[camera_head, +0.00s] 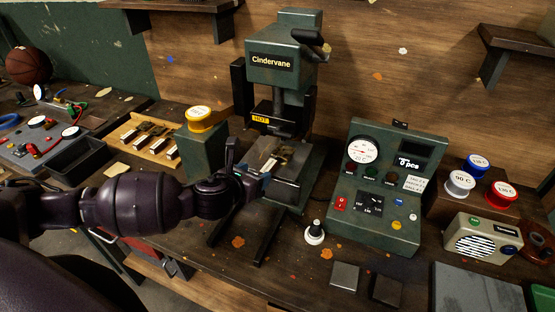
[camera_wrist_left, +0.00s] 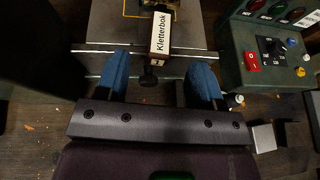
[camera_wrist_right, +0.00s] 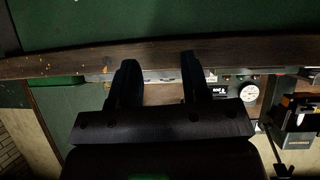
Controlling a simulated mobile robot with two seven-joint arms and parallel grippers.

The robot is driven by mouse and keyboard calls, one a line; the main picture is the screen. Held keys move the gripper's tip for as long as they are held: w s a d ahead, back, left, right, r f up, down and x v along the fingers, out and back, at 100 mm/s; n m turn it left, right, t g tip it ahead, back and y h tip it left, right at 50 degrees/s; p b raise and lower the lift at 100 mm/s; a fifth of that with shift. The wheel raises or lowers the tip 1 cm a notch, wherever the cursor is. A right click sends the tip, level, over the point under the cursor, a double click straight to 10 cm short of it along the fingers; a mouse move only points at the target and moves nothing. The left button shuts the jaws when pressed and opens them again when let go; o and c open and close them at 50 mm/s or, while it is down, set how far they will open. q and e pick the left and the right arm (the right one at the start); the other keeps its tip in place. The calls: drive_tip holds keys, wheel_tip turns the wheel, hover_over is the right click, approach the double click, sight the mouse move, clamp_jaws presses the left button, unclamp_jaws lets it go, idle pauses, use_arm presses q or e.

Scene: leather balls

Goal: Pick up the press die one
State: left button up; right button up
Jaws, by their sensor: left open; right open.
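The press die one lies on the bed of the green press (camera_head: 285,62), under its head. In the left wrist view the die (camera_wrist_left: 160,32) shows a white label reading "Kletterbok" and a "1", with a dark knob (camera_wrist_left: 149,77) at its near end. My left gripper (camera_head: 254,170) is at the front of the press bed. In its wrist view the blue fingers (camera_wrist_left: 160,66) are open, one on each side of the die's near end, with gaps on both sides. My right gripper (camera_wrist_right: 159,72) is open and empty, away from the die; it is not in the head view.
A wooden rack (camera_head: 136,131) with several other dies stands left of the press. A green control box (camera_head: 374,190) with a gauge stands to the right. A black-and-white knob (camera_head: 315,232) and dark square plates (camera_head: 345,276) lie in front. Colored spools and a radio (camera_head: 483,238) are at far right.

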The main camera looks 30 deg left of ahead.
sight(267, 168)
use_arm(q)
drive_tip(key=shift+p+x, duration=0.35)
drive_tip(key=shift+x, duration=2.4)
drive_tip(key=shift+w+f, duration=0.4)
drive_tip(key=shift+w, duration=0.25)
drive_tip(key=c, duration=1)
drive_tip(key=shift+r, duration=0.2)
